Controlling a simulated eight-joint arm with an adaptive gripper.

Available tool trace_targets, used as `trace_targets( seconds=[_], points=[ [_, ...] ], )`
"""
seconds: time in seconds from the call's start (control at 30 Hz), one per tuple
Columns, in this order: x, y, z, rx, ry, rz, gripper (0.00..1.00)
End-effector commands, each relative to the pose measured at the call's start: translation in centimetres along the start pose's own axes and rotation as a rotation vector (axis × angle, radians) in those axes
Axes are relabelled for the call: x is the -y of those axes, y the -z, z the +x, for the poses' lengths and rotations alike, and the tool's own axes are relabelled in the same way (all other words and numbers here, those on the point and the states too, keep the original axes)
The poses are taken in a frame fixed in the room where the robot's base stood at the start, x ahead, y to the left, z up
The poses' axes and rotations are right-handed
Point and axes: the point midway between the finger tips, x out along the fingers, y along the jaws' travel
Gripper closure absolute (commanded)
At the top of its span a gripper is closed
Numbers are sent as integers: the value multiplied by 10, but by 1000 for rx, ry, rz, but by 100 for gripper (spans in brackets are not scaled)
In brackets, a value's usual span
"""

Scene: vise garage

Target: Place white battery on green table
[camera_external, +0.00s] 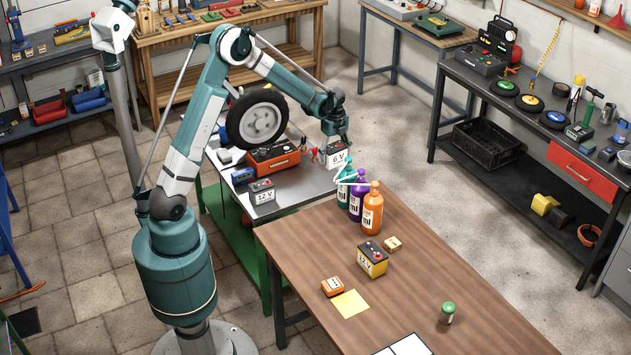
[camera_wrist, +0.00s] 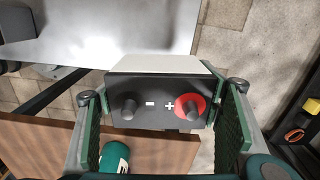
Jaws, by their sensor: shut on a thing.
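A white battery marked 6 V (camera_external: 337,159) hangs in my gripper (camera_external: 335,138) near the right side of the green table. In the wrist view its black top with two terminals (camera_wrist: 157,102) faces the camera. The green-padded fingers of my gripper (camera_wrist: 163,115) are shut on its two sides. The battery's underside is hidden in the wrist view.
A tyre (camera_external: 257,119), a red-orange box (camera_external: 274,159) and a 12 V battery (camera_external: 262,192) occupy the green table. Green, purple and orange bottles (camera_external: 372,208) stand close by on the brown table (camera_external: 440,265). A yellow-black battery (camera_external: 372,260) stands there too.

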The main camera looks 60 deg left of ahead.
Motion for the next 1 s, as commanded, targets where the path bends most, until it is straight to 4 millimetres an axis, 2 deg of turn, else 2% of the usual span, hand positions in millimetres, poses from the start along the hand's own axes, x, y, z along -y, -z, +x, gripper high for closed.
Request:
trace_targets(
  seconds=[0.1, 0.3, 1.0],
  points=[
    [-6, -22, 2, 0, 0, 42, 68],
    [-13, -42, 4, 0, 0, 92, 68],
    [-15, -47, 4, 0, 0, 106, 68]
  ],
)
